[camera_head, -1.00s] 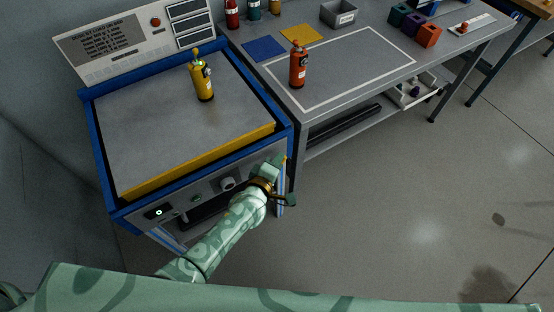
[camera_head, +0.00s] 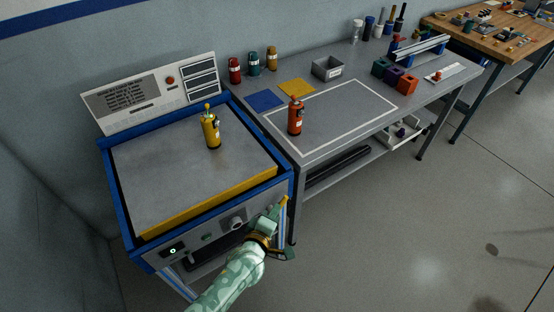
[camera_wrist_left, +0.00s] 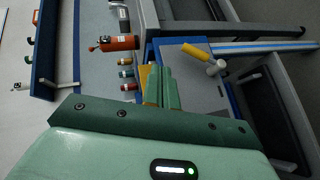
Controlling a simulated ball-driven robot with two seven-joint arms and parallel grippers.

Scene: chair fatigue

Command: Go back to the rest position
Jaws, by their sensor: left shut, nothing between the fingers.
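My left gripper (camera_head: 277,214) is in front of the right front corner of the blue-framed machine (camera_head: 128,216), apart from the bottles. Its green fingers are shut and empty; they also show in the left wrist view (camera_wrist_left: 161,88). A yellow bottle (camera_head: 211,132) stands upright on the machine's grey top. A red-orange bottle (camera_head: 296,118) stands on the grey bench (camera_head: 345,105), inside a white outline. My right gripper is not in view.
A control panel (camera_head: 150,92) stands behind the machine. The bench also holds blue (camera_head: 265,100) and yellow (camera_head: 297,87) squares, a grey bin (camera_head: 327,68) and coloured blocks (camera_head: 394,77). A wooden table (camera_head: 505,42) is at the far right. The floor (camera_head: 420,230) at right is clear.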

